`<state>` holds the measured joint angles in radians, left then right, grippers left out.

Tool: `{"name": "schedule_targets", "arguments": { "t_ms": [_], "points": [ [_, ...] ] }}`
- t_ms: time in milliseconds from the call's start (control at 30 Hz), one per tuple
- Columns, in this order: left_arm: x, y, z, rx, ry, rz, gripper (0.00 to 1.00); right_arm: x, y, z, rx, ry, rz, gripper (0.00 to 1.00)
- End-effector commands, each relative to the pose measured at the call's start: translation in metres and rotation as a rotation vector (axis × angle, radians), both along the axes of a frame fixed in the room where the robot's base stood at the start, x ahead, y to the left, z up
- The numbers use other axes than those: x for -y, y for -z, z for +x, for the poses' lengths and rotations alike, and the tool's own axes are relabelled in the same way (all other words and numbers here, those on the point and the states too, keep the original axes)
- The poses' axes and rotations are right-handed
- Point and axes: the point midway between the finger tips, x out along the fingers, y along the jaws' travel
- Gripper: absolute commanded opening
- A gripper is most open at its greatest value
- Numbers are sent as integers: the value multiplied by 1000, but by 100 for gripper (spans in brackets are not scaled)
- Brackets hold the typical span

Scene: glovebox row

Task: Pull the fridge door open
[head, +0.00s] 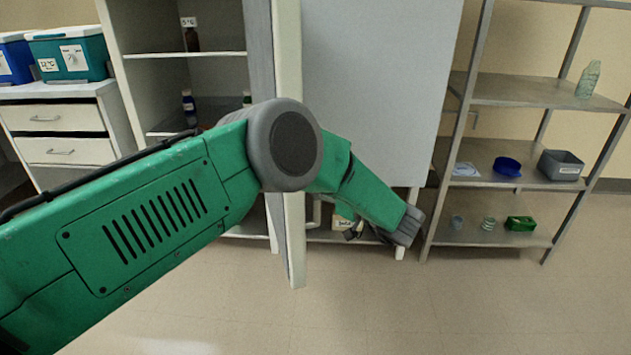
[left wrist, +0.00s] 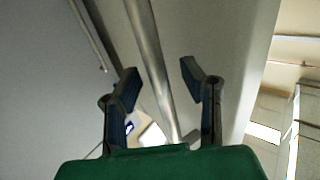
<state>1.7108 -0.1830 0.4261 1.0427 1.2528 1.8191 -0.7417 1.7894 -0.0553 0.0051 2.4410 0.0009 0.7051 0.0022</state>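The fridge door (head: 289,240) is seen nearly edge-on in the head view, standing out from the front of a shelved cabinet (head: 160,72) whose inside shows to its left. My left arm crosses in front of the door and bends down to its right. My left gripper (head: 352,232) is low on the door's right side, partly hidden and pointing left. A pale metal handle bar (head: 316,212) is beside it. In the left wrist view, the bar (left wrist: 150,62) runs between the two spread fingers (left wrist: 160,88). The fingers look apart from it. My right gripper is out of view.
A large grey panel (head: 375,90) stands behind my forearm. A metal shelf rack (head: 530,90) with glassware and bins is at the right. A drawer unit (head: 55,118) with lidded cool boxes (head: 70,55) is at the left. The floor (head: 430,310) in front is clear.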

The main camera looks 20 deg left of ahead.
Motion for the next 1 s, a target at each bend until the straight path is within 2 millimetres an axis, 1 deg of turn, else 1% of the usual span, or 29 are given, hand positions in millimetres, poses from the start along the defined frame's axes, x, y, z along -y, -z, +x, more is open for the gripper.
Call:
{"name": "schedule_targets", "arguments": {
  "t_ms": [233,367,467,700,800,900,1000],
  "points": [
    [-6,-2,2,7,-3,-1,36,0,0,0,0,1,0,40],
    [-1,-2,1,9,-2,-3,36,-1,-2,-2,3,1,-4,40],
    [14,-2,-3,9,-1,-1,36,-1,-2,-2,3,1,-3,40],
    [68,-2,-20,6,1,3,36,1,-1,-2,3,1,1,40],
    [88,-2,-26,8,1,5,36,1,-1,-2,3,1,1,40],
    [101,-1,-30,6,0,4,36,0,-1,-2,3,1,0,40],
    [111,-2,-33,5,-1,3,36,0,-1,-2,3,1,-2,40]
  ]
}}
